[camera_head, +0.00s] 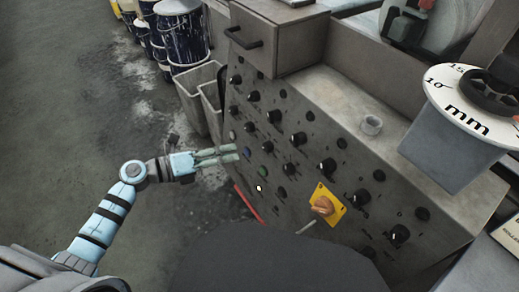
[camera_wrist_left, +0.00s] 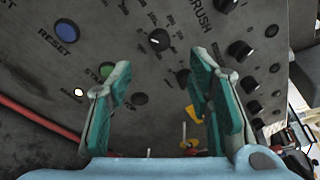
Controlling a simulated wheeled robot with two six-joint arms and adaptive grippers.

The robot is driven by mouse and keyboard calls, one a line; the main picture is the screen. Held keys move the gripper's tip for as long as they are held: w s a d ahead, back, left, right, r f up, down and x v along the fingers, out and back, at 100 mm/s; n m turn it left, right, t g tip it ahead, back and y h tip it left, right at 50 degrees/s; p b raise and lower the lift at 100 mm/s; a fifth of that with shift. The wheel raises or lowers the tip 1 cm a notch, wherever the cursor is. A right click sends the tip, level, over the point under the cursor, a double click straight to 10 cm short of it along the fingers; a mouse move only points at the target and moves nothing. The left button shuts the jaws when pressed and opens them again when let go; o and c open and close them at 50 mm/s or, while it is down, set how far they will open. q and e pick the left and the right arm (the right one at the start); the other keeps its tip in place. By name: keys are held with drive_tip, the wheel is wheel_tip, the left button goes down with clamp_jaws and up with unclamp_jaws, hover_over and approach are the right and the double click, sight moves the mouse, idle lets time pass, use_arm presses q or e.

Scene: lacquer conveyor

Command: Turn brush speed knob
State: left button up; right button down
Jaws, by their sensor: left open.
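The grey control panel (camera_head: 315,125) carries rows of black knobs. In the left wrist view a black knob (camera_wrist_left: 158,40) with a white pointer mark and a printed scale sits beside the word BRUSH; it appears to be the knob (camera_head: 268,147) in the head view. My left gripper (camera_head: 238,153) reaches in from the left, close to the panel's left edge. Its two fingers (camera_wrist_left: 157,85) are open, with nothing between them. The knob lies just beyond the fingertips in the left wrist view, apart from them. My right gripper does not show.
A blue reset button (camera_wrist_left: 66,31), a green button (camera_wrist_left: 105,70) and a lit white lamp (camera_wrist_left: 78,92) are near the left finger. A yellow plate with an orange switch (camera_head: 323,204) is lower on the panel. Grey bins (camera_head: 197,97) and paint drums (camera_head: 184,35) stand behind.

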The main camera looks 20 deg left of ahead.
use_arm(q)
approach(265, 147)
drive_tip(key=x, duration=0.3)
drive_tip(key=b+x, duration=0.1)
drive_tip(key=x, duration=0.3)
drive_tip(key=shift+f+b, duration=0.2)
drive_tip(key=shift+b, duration=0.1)
drive_tip(key=shift+w+d, duration=0.4)
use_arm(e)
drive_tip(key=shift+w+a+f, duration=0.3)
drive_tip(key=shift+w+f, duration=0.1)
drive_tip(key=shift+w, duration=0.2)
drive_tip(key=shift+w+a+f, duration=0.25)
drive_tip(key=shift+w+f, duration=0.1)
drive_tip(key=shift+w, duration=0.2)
use_arm(q)
drive_tip(key=shift+c, duration=0.2)
